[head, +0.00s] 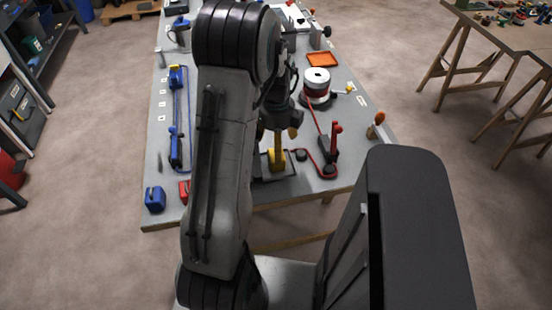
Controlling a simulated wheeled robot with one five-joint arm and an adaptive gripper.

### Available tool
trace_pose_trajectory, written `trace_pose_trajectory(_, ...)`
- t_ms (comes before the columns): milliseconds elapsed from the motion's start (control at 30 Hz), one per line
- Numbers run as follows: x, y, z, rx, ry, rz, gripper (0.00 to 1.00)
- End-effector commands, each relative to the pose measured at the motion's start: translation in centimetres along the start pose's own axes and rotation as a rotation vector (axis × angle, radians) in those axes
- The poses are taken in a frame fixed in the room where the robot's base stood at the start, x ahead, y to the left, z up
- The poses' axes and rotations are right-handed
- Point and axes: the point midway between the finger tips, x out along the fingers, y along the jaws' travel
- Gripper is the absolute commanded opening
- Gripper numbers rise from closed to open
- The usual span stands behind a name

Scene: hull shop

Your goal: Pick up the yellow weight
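The yellow weight (277,160) stands near the front edge of the grey table, on or beside a small dark-edged plate. My gripper (278,138) points down right above the weight, partly hidden behind my arm. Its fingers are small and dark here, and I cannot tell whether they are open, shut or touching the weight.
The table (330,182) also holds a red-and-white spool (316,86), a red cable with a black-and-red tool (331,148), a blue clamp (176,120), a blue block (155,199) and an orange tray (322,59). A wooden trestle table (500,32) stands at right. The floor between is clear.

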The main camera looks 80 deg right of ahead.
Motion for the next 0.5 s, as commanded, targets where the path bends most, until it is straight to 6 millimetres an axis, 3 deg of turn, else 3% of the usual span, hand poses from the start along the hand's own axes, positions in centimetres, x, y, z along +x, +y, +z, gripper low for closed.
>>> trace_pose_trajectory(500, 3.5, 0.0, 0.0, 0.0, 0.002, 0.002, 0.8)
